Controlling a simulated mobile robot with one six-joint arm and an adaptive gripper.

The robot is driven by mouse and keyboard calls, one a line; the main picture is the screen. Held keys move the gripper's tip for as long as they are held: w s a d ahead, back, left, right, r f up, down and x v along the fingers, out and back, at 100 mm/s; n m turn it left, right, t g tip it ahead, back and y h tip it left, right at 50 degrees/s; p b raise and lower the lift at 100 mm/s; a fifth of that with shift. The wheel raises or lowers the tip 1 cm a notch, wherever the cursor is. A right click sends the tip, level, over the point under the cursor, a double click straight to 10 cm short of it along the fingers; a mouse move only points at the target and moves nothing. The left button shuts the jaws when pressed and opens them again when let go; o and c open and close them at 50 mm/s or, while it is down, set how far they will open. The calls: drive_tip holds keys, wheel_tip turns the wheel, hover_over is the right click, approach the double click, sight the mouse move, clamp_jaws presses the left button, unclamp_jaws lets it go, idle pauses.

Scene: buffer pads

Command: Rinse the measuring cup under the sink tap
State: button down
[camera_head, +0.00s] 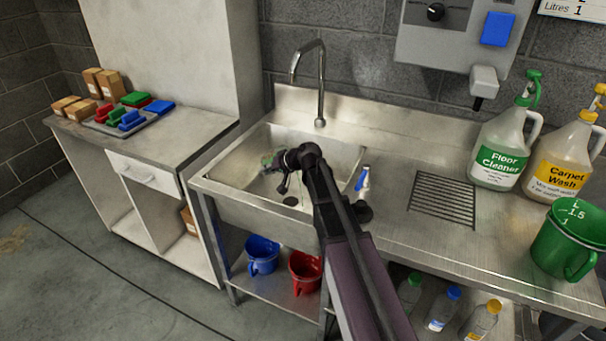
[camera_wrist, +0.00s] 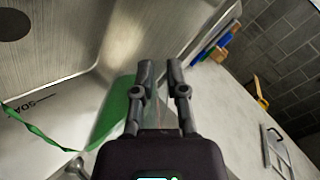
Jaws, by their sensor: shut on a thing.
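The sink (camera_head: 240,180) is a steel basin with a dark drain, and the drain also shows in the wrist view. The curved steel tap (camera_head: 321,75) rises behind it; no water stream is clearly visible. My gripper (camera_head: 280,162) is inside the basin area, left of and below the tap.
A blue-and-white bottle (camera_head: 363,180) stands right of my arm. A green jug (camera_head: 568,240), Floor Cleaner (camera_head: 499,150) and Carpet Wash (camera_head: 562,165) are on the right counter. Blocks and boxes sit on the left bench (camera_head: 190,135). Buckets are below the sink.

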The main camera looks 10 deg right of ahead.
drive_tip(key=shift+s+d+r+t+y+b, duration=0.1)
drive_tip(key=shift+r+t+y+b, duration=0.35)
drive_tip(key=shift+y+b, duration=0.35)
drive_tip(key=shift+s+d+r+t+y+b, duration=0.1)
drive_tip(key=shift+r+t+y+b, duration=0.3)
drive_tip(key=shift+y+b, duration=0.35)
idle(1.1)
drive_tip(key=shift+s+d+r+t+y+b, duration=0.35)
drive_tip(key=shift+d+t+y+b, duration=0.3)
drive_tip(key=shift+b, duration=0.45)
drive_tip(key=shift+s+d+r+t+y, duration=0.15)
drive_tip(key=shift+r+t+y, duration=0.35)
drive_tip(key=shift+r, duration=0.45)
idle(0.5)
drive_tip(key=shift+w+a+f+g+h, duration=0.15)
drive_tip(key=shift+f+g+h, duration=0.15)
drive_tip(key=shift+f, duration=0.15)
drive_tip(key=shift+w+a+f+g+h, duration=0.1)
drive_tip(key=shift+a+f+g+h, duration=0.05)
drive_tip(key=shift+f+g+h, duration=0.2)
drive_tip(key=shift+w+a+p, duration=0.1)
drive_tip(key=shift+a+p, duration=0.15)
drive_tip(key=shift+p, duration=0.35)
drive_tip(key=shift+w+a+f+h, duration=0.1)
drive_tip(key=shift+f+h, duration=0.15)
drive_tip(key=shift+h, duration=0.1)
drive_tip(key=shift+f+g, duration=0.15)
drive_tip(key=shift+g, duration=0.1)
